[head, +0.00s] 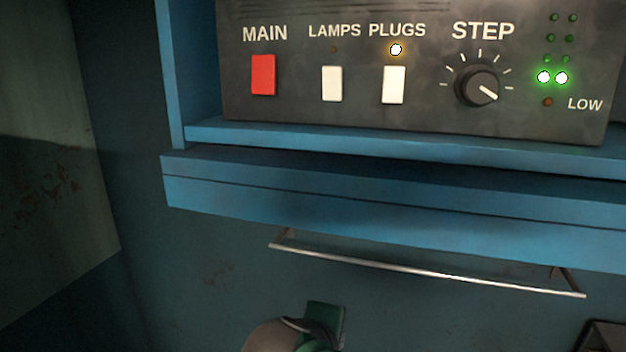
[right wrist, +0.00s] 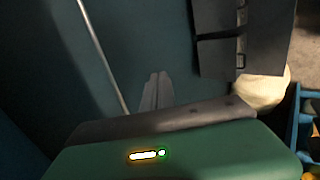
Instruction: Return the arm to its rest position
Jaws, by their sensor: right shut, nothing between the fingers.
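My right gripper (right wrist: 156,78) shows in the right wrist view with its grey fingers together and nothing between them. Its green body, with a lit yellow and green indicator, fills the bottom of that view. The fingers point up the picture in front of a dark teal surface, to the right of a thin metal rail (right wrist: 103,55). In the head view, a rounded grey and green part, seemingly of my arm, shows at the bottom edge below the rail. No gripper fingers show there. My left gripper is in neither view.
In the head view, a dark control panel (head: 430,115) sits in a blue shelf (head: 390,190). It has a red MAIN switch (head: 263,75), two white switches and a STEP knob (head: 478,87); the PLUGS lamp is lit. A metal rail (head: 420,271) runs below the shelf.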

